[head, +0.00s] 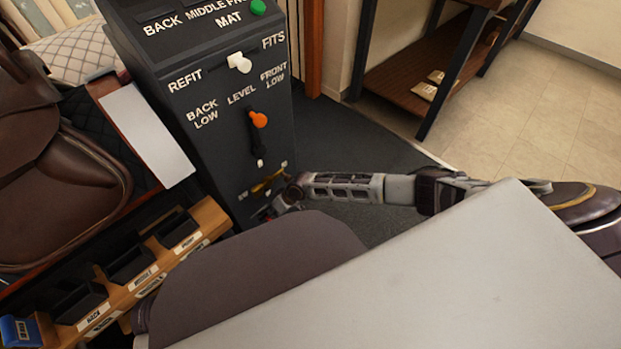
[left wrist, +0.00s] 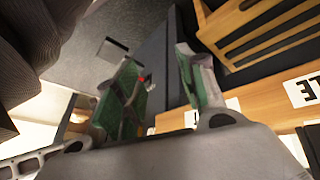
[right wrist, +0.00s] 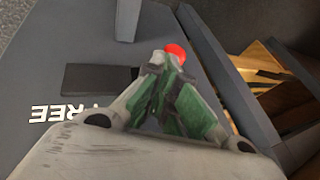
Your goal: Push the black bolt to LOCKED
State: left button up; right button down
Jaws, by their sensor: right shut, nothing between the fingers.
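My right gripper (right wrist: 170,75) is shut, its green-padded fingers together, low against the dark control cabinet (head: 215,110). It also shows in the head view (head: 268,209), small and partly dark. In the right wrist view a red knob (right wrist: 175,50) shows just beyond the fingertips; I cannot tell whether they touch. A flat black piece (right wrist: 95,78) lies beside the fingers, near the word FREE; I cannot tell whether it is the bolt. The LOCKED label is not readable in any view. My left gripper (left wrist: 158,80) is open in the left wrist view and is out of the head view.
The cabinet carries a white knob (head: 239,62), an orange-tipped lever (head: 257,120) and a green button (head: 257,7). A brown saddle (head: 65,175) stands at left, above a wooden rack (head: 130,290) with labelled bins. A shelf (head: 425,75) stands at back right.

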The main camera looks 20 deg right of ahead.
jog(key=shift+d+r, duration=0.1)
jog(key=shift+r, duration=0.05)
jog(key=s+d+r, duration=0.1)
jog(key=s+d, duration=0.3)
jog(key=d, duration=0.5)
jog(key=s+d+r, duration=0.1)
jog(key=s+d, duration=0.4)
jog(key=d, duration=0.5)
jog(key=shift+s+r, duration=0.15)
dwell(0.7)
